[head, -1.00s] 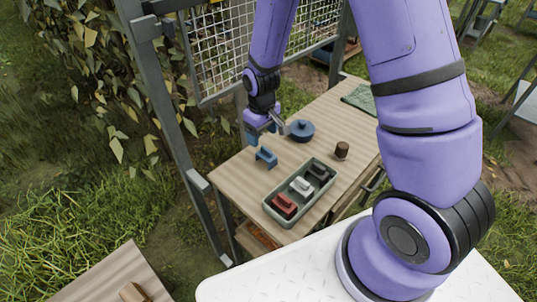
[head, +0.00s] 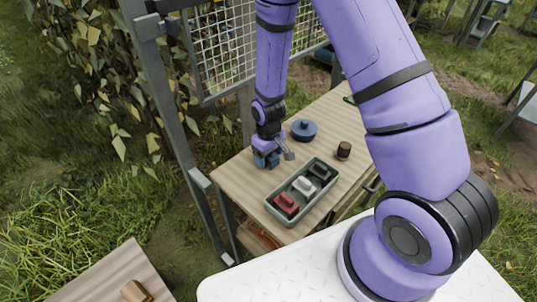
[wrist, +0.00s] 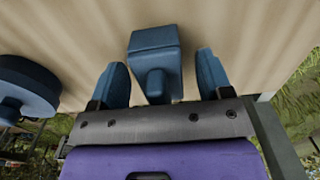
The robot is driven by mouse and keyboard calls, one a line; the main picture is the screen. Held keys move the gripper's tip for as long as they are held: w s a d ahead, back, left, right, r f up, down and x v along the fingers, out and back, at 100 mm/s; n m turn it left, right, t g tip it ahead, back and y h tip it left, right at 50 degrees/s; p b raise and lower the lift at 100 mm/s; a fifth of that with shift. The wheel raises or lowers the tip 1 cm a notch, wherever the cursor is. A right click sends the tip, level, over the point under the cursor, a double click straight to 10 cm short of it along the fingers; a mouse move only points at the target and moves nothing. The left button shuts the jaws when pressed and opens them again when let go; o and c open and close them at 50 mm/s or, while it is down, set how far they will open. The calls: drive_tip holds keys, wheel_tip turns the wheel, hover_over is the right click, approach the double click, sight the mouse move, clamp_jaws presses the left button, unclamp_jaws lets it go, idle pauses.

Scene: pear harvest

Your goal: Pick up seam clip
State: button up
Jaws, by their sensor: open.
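The blue clip (wrist: 153,42), which I take to be the seam clip, lies on the wooden table. In the wrist view it sits between the two blue fingers of my gripper (wrist: 161,80), with a visible gap on each side. My gripper (head: 267,160) is open and low over the table at its left side. In the head view the clip is largely hidden by the gripper and hard to tell from the blue fingers.
A green tray (head: 270,208) holds red, white and black clips, just right of my gripper. A blue round lidded object (head: 304,130) and a brown cylinder (head: 344,150) stand on the table (head: 238,178). A wire mesh panel (head: 222,62) rises behind.

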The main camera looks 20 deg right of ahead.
drive_tip(key=c, duration=1)
drive_tip(key=shift+r, duration=0.1)
drive_tip(key=shift+r, duration=4.95)
